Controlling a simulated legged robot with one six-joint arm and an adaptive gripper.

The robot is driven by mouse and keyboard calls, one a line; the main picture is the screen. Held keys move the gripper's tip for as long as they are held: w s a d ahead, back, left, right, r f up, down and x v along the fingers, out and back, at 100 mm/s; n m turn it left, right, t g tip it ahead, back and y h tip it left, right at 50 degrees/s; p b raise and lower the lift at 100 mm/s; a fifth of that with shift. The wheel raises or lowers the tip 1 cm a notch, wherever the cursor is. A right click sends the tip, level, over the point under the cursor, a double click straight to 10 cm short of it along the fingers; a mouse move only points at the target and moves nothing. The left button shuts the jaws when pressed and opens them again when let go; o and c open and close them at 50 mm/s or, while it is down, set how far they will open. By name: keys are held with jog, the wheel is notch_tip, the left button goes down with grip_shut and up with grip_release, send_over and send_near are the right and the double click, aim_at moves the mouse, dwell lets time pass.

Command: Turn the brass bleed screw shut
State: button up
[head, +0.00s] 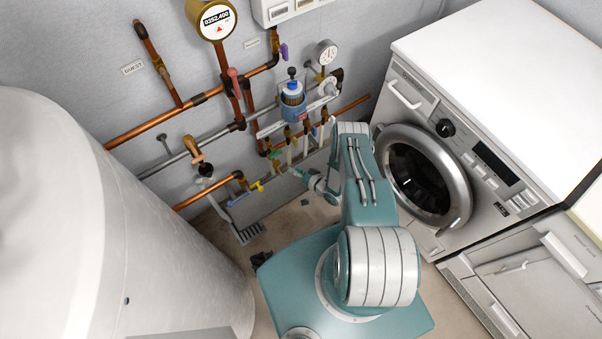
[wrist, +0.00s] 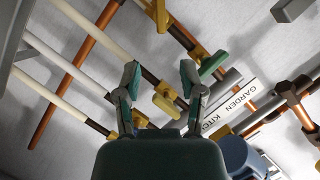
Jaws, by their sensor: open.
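My gripper (wrist: 160,80) is open in the wrist view, its two green-tipped fingers spread apart with nothing held. A small brass piece with a flat wing (wrist: 167,102) shows between the fingers, on a pipe behind them. It looks like the bleed screw, but I cannot tell for certain, nor whether a finger touches it. In the head view my gripper (head: 299,173) is low by the wall pipes, partly hidden by my arm. I cannot make out the bleed screw there.
A green-handled valve (wrist: 213,63) and a "GARDEN" label (wrist: 238,98) lie right of the fingers. A washing machine (head: 440,150) stands right, a white tank (head: 100,210) left.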

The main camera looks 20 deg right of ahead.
jog(key=v, duration=0.3)
jog(key=shift+a, duration=0.1)
jog(key=c, duration=0.4)
jog(key=shift+w+a, duration=0.1)
jog(key=shift+a, duration=0.15)
grip_shut()
jog(key=n+t+h, duration=0.2)
jog(key=n+h, duration=0.1)
jog(key=n, duration=0.2)
send_near(275, 162)
notch_tip(275, 162, up, 2)
jog(key=a, duration=0.1)
jog(key=s+a+r+n+t+h, duration=0.15)
jog(key=s+a+n+h, duration=0.25)
jog(key=n, duration=0.4)
jog(key=w+d+f, duration=0.2)
jog(key=w+f, duration=0.1)
jog(key=w, duration=0.7)
jog(key=shift+w+d+f, duration=0.2)
jog(key=shift+w+f, duration=0.15)
jog(key=shift+f, duration=0.05)
